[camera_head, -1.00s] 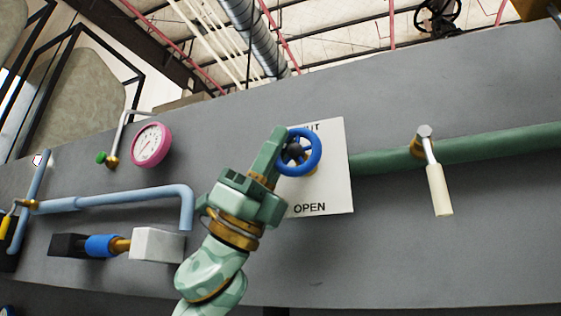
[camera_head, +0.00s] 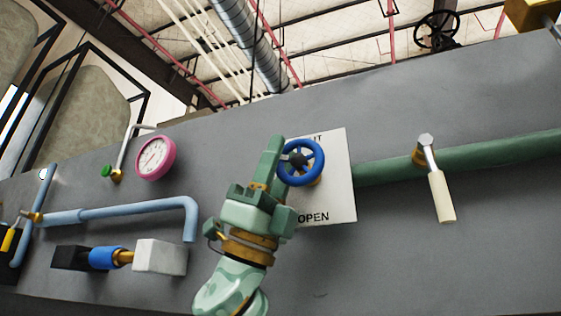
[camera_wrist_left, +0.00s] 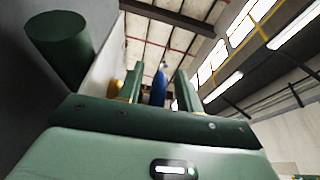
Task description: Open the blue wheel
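The blue wheel (camera_head: 319,165) is a small spoked handwheel with a dark hub, standing out in front of a white sign (camera_head: 340,195) on the grey wall. The sign reads OPEN at the bottom; its top word is partly covered. My left gripper (camera_head: 278,146) is at the wheel's left edge, fingers pointing up. One finger shows clearly in the head view; the other is hidden. In the left wrist view the blue wheel (camera_wrist_left: 158,88) shows edge-on between the two open fingers of my left gripper (camera_wrist_left: 159,72), with gaps on both sides. My right gripper is out of view.
A green pipe (camera_head: 380,173) runs right from the sign, with a white-handled lever (camera_head: 441,196) on it. Left are a pink gauge (camera_head: 155,158), a light blue pipe (camera_head: 130,208) and a blue-banded fitting (camera_head: 104,258). The wall below the sign is clear.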

